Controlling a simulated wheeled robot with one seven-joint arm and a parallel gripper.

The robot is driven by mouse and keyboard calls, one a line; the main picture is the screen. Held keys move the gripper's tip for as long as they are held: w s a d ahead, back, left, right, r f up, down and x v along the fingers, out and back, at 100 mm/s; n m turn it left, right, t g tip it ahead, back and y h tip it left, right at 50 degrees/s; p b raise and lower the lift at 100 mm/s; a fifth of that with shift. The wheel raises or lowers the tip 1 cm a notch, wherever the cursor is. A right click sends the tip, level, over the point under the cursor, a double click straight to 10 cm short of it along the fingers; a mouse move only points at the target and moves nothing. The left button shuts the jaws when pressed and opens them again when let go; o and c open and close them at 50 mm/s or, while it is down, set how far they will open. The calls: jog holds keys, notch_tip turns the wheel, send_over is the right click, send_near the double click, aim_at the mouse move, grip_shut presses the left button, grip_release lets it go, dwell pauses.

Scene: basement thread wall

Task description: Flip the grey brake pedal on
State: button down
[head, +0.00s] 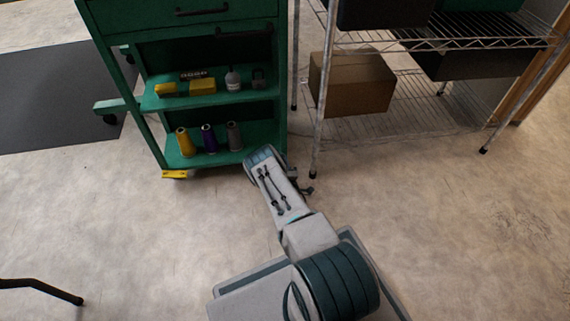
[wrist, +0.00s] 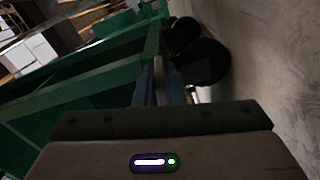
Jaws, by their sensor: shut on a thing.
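The green cart (head: 150,130) stands on the floor and also fills the left of the wrist view (wrist: 85,75). My gripper (wrist: 158,88) is low beside the cart's frame, close to a dark caster wheel (wrist: 208,66). Its two bluish fingers are shut on a narrow grey piece, the grey brake pedal (wrist: 158,68), which shows only in part between them. In the head view my arm reaches to the cart's lower right corner and hides the gripper and the grey pedal. A yellow pedal (head: 174,174) shows at the cart's lower left corner.
The cart's shelves hold several thread cones (head: 208,138) and small yellow items (head: 203,86). A wire rack (head: 395,95) with a brown box (head: 350,82) stands close on the right. A dark mat (head: 60,95) lies at left. The front floor is mostly open.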

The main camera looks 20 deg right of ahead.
jog(key=c, duration=1.5)
grip_release()
jog(key=shift+s, duration=0.15)
jog(key=p+v, duration=0.5)
jog(key=v, duration=0.7)
jog(key=shift+s+r, duration=0.1)
jog(key=shift+s, duration=0.05)
jog(key=shift+s+a+p, duration=0.25)
jog(key=shift+s+p, duration=0.05)
jog(key=shift+s, duration=0.35)
